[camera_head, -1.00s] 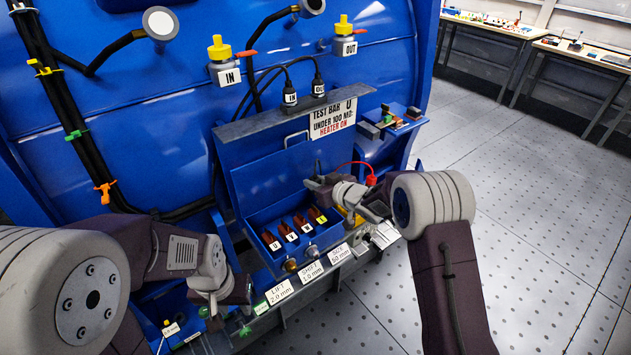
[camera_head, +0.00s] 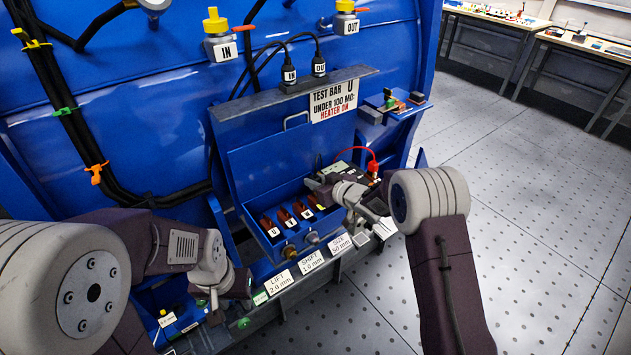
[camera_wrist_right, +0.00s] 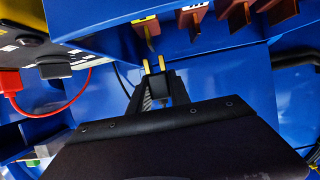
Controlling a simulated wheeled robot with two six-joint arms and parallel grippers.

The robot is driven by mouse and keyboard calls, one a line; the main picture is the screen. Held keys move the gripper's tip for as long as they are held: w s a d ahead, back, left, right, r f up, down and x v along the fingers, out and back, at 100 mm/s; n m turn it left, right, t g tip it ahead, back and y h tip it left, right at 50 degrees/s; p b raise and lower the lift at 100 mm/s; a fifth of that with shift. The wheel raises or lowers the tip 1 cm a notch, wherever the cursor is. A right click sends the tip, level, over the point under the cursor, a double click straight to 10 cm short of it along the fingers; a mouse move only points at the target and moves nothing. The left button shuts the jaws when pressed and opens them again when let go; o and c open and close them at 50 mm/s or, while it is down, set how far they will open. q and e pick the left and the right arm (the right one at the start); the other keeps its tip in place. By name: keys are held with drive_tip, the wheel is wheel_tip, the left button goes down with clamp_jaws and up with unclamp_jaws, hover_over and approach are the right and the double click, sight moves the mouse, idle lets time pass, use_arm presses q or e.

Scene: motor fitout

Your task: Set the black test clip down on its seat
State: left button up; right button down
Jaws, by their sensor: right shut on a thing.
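My right gripper (camera_wrist_right: 158,92) is shut on a small black piece with two brass-coloured prongs (camera_wrist_right: 155,65), which looks like the black test clip (camera_wrist_right: 158,84). The prongs point at the blue terminal box, just below a terminal with a yellow label (camera_wrist_right: 146,22); I cannot tell whether they touch anything. In the head view the right gripper (camera_head: 322,188) is over the right end of the terminal box (camera_head: 262,212), and the clip is too small to make out. My left gripper (camera_head: 232,290) hangs low at the left, its fingers unclear. I cannot identify the clip's seat.
A red plug (camera_wrist_right: 12,83) with a red lead sits on the tester (camera_head: 352,172) beside the right gripper. Several red-brown terminals (camera_head: 285,218) line the box. Labels LIFT (camera_head: 280,283), SHIFT and SIZE run along its front. Open floor (camera_head: 540,230) is at the right.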

drive_tip(key=shift+p, duration=0.35)
idle(1.1)
drive_tip(key=shift+f+b, duration=1.15)
drive_tip(key=shift+f, duration=0.45)
drive_tip(key=c, duration=1.1)
unclamp_jaws()
drive_tip(key=v, duration=0.9)
drive_tip(key=shift+r, duration=0.1)
